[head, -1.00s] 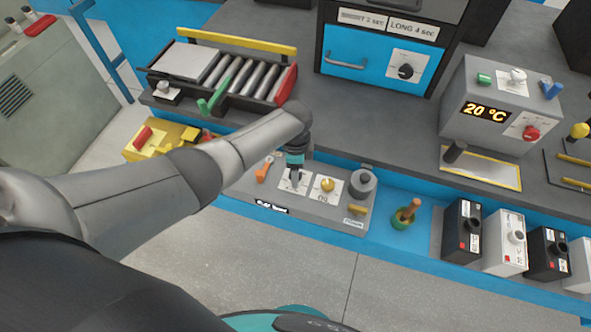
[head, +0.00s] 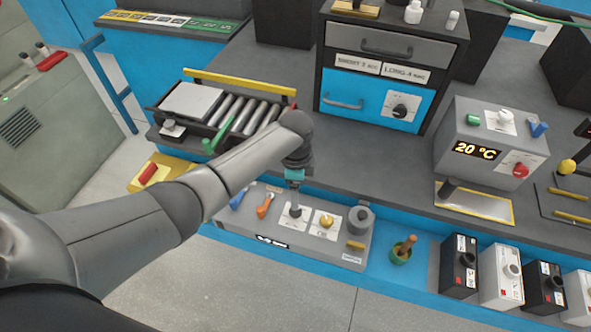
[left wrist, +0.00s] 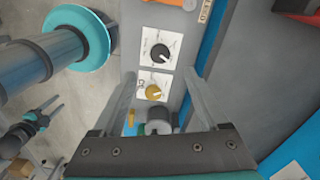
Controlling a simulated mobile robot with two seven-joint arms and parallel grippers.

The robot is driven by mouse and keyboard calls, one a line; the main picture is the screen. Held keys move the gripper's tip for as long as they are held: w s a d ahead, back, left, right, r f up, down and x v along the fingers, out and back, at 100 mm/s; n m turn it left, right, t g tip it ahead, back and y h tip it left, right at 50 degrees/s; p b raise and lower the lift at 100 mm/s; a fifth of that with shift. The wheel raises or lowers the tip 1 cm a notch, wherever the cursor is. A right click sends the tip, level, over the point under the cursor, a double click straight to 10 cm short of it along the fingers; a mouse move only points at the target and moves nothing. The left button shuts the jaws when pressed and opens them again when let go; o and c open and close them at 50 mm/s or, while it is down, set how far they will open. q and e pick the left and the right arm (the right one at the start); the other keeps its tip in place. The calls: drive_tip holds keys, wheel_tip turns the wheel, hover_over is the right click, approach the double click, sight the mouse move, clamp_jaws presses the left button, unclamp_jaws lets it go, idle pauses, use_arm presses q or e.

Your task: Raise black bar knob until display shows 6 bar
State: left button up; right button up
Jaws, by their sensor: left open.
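The black knob (head: 295,211) stands on a white label on top of the low grey control box (head: 222,215). It also shows in the left wrist view (left wrist: 159,53), with a pointer mark. The box's small black display (head: 272,241) has white characters too small to read. My left gripper (head: 293,187) is just above and behind the black knob, apart from it. In the left wrist view my left gripper (left wrist: 160,78) is open and empty, its fingers either side of the knob row. A small dark gripper, apparently my right (left wrist: 50,106), shows there; its opening is unclear.
Beside the black knob are a yellow knob (head: 326,222), a grey round cap (head: 360,219), an orange lever (head: 264,206) and a blue lever (head: 236,200). A roller conveyor (head: 198,91) stands behind. A box reading 20 °C (head: 490,120) is at the right.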

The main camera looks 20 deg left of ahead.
use_arm(q)
wheel_tip(320, 180, up, 6)
drive_tip(key=shift+p, duration=0.45)
